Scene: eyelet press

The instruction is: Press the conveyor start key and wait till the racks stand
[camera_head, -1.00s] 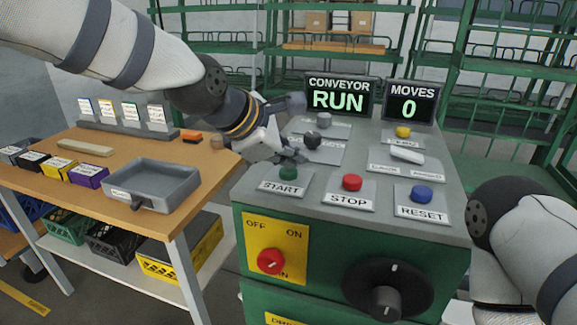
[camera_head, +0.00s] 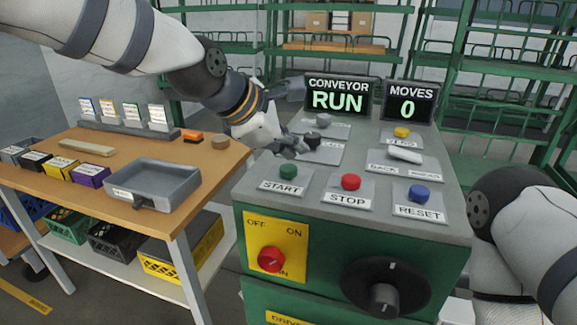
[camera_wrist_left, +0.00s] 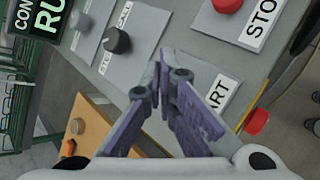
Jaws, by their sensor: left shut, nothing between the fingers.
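The green START key (camera_head: 288,172) stands on its labelled plate on the sloping grey panel top (camera_head: 322,209). The conveyor display (camera_head: 338,98) reads RUN in green. My left gripper (camera_head: 299,149) is shut and empty, just above and behind the START key, apart from it. In the left wrist view its fingers (camera_wrist_left: 161,75) meet and cover the green key; only part of the START label (camera_wrist_left: 219,95) shows. The racks (camera_head: 500,75) stand behind the panel as green frames; one picture does not show whether they move. My right gripper is out of view.
The red STOP key (camera_head: 351,182) and blue RESET key (camera_head: 420,193) sit right of START. A black knob (camera_head: 312,140) is close behind my left fingers. The MOVES display (camera_head: 409,102) reads 0. A wooden table (camera_head: 110,150) with a grey tray (camera_head: 153,185) is at left.

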